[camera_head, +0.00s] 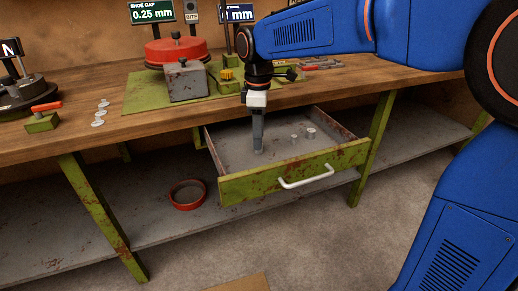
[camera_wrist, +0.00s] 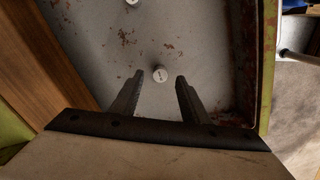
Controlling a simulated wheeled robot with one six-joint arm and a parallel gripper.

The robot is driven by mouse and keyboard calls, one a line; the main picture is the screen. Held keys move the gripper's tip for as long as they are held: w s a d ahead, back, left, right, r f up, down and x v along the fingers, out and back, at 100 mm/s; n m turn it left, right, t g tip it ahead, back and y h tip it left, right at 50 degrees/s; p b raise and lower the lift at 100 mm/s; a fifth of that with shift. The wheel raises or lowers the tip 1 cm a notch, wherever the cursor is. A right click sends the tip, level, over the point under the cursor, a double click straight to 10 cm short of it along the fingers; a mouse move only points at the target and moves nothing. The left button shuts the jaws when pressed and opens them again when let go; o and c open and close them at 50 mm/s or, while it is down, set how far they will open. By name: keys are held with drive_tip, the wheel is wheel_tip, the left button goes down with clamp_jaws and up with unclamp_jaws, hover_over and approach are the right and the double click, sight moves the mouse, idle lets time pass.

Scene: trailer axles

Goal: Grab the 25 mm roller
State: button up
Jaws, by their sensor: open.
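My gripper (camera_head: 258,148) points down into the open drawer (camera_head: 240,188), its two dark fingers apart with nothing held. In the wrist view, a small pale round roller (camera_wrist: 160,74) with a dark mark on its top stands on the drawer floor, in line with the gap between the fingertips. I cannot tell whether the tips are beside it or still above it. Part of another roller (camera_wrist: 131,2) shows at the top edge. In the head view, small metal rollers (camera_head: 310,132) stand right of my gripper. Their sizes cannot be read.
The drawer's rusty green front with a white handle (camera_head: 306,176) and its side walls surround my gripper. The wooden bench top (camera_head: 140,128) is above, carrying a red-topped device (camera_head: 176,50) and a grey block (camera_head: 186,82). A red ring (camera_head: 187,194) lies on the lower shelf.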

drive_tip(key=shift+f, duration=1.55)
clamp_jaws()
